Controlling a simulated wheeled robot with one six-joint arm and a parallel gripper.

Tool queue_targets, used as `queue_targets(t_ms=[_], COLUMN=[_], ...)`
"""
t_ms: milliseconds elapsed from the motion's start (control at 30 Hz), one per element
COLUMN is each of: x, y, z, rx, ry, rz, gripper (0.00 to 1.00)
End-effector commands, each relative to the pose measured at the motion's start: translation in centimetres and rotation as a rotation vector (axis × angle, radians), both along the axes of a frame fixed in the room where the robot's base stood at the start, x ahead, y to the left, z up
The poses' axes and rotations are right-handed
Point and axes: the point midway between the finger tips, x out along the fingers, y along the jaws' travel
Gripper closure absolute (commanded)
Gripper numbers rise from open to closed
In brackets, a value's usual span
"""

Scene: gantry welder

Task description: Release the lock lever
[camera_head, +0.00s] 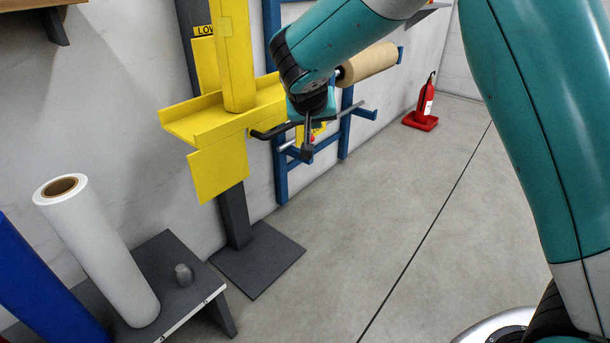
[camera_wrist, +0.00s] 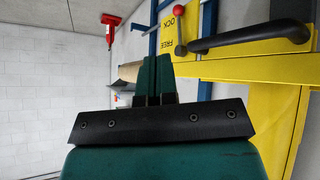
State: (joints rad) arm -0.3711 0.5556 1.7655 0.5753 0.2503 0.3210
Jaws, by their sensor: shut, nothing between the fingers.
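The lock lever (camera_wrist: 180,32) shows in the wrist view as a dark bar with a red knob. It stands against a yellow panel (camera_wrist: 168,38) lettered "FREE" and, partly covered, "OCK". My gripper (camera_wrist: 154,62) is shut and empty, with its fingertips below and left of the lever in that picture; no contact shows. In the head view my gripper (camera_head: 307,152) hangs in front of the lever area, and only a bit of red and yellow shows behind it. A black handle (camera_wrist: 250,37) sticks out beside the lever.
A yellow carriage (camera_head: 195,120) sits on a dark post with a base plate (camera_head: 257,262). A blue rack (camera_head: 281,165) holds a brown roll (camera_head: 370,64). A red fire extinguisher (camera_head: 426,100) stands by the wall. White and blue rolls stand at lower left.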

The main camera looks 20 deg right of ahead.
Motion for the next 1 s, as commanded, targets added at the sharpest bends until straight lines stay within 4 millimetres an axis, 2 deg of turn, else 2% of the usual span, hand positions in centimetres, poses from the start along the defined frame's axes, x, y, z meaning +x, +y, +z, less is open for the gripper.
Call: queue_targets(t_ms=[33,233,333,400,500,700,833,1000], x=[1.4,5.2,6.8,7.8,8.6,8.4,7.7,7.4], y=[-0.3,-1.7,-1.5,-0.6,1.5,5.4,6.7,7.0], z=[-4.7,-11.3,-14.3,-15.0,-14.9,-15.6,-16.0,-15.9], rx=[-0.031,-0.143,-0.198,-0.231,-0.261,-0.294,-0.303,-0.305], ry=[-0.036,-0.190,-0.282,-0.365,-0.480,-0.682,-0.764,-0.790], rz=[-0.036,-0.159,-0.212,-0.249,-0.289,-0.355,-0.382,-0.391], gripper=[1.00,1.00,1.00,1.00,1.00,1.00,1.00,1.00])
